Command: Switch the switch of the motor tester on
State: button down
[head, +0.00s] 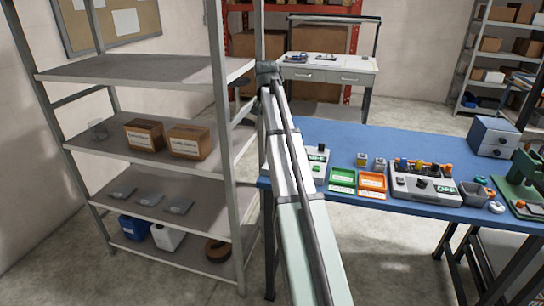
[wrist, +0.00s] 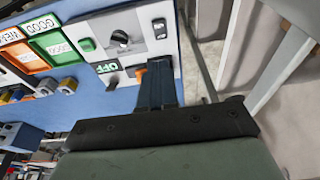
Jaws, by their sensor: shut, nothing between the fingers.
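The grey motor tester (wrist: 103,27) shows in the wrist view, with a black knob (wrist: 122,40), a green button (wrist: 87,45) and a green label reading OFF (wrist: 107,68). It also shows in the head view (head: 316,163), at the left end of the blue bench, partly behind my arm. My gripper (wrist: 155,68) is shut and empty, its fingertips over the tester's near edge beside the OFF label. A small orange piece (wrist: 140,74), perhaps the switch lever, shows right beside the fingers. I cannot tell whether they touch. The gripper is hidden in the head view.
A green bin (head: 342,180) and an orange bin (head: 372,182) stand right of the tester. Another grey device (head: 411,189) with an OFF label and coloured parts stands further right. A metal shelf (head: 150,70) stands left of my arm, close to the bench.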

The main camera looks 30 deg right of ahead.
jog(key=x, duration=1.2)
jog(key=shift+s+a+f, duration=0.3)
jog(key=shift+s+f, duration=0.05)
jog(key=shift+f, duration=0.65)
jog(key=shift+a+f, duration=0.1)
jog(key=shift+s+a+f, duration=0.15)
jog(key=shift+s+f, duration=0.05)
jog(key=shift+w+t+h, duration=0.1)
jog(key=shift+t+h, duration=0.2)
jog(key=shift+w, duration=0.1)
